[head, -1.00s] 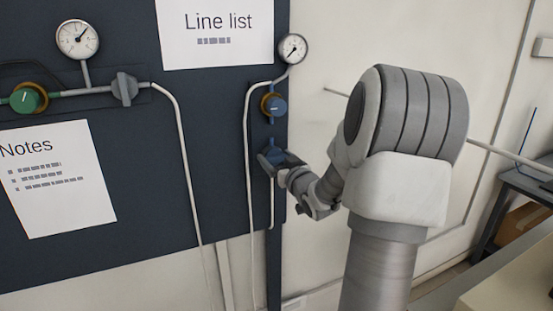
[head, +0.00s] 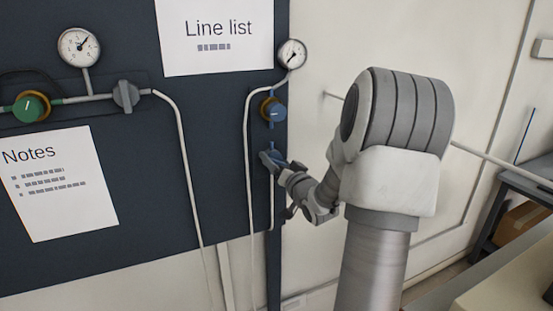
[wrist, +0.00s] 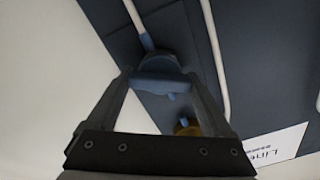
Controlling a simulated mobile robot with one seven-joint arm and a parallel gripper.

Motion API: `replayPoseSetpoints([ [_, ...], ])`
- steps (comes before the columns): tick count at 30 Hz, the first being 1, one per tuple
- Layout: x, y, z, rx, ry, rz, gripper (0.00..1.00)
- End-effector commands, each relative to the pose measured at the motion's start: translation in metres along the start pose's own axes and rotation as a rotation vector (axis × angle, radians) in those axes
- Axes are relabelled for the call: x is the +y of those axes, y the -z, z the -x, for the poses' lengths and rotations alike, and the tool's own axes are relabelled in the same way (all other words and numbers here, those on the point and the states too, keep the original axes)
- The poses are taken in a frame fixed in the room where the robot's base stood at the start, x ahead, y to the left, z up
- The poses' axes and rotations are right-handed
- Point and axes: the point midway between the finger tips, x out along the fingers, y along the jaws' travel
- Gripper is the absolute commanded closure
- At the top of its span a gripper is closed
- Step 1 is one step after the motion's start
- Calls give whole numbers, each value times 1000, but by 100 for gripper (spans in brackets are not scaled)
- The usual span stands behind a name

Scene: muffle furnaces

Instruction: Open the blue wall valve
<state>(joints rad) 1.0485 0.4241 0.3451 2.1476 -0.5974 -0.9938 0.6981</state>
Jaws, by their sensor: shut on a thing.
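The blue wall valve (head: 267,155) is low on the right edge of the dark panel, in line with a thin white pipe. My gripper (head: 280,166) is at it from the right and partly hides it in the head view. In the wrist view the blue handle (wrist: 157,88) lies between the two fingers of my gripper (wrist: 160,84), one at each end of it. The fingers are closed on the handle. The handle's exact angle is hard to tell in the head view.
A blue knob with a brass ring (head: 273,109) is just above the valve, and a round gauge (head: 292,54) above that. A grey valve (head: 126,96), a green knob (head: 31,106) and another gauge (head: 79,47) are at left. A grey table (head: 520,185) stands at right.

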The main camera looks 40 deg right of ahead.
Motion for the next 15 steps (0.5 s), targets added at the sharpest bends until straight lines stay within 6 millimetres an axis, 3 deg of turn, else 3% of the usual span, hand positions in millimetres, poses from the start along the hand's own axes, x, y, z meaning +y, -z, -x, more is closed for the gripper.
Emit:
replayPoseSetpoints([
  [15,1,1,0,-1,-1,-494,71],
])
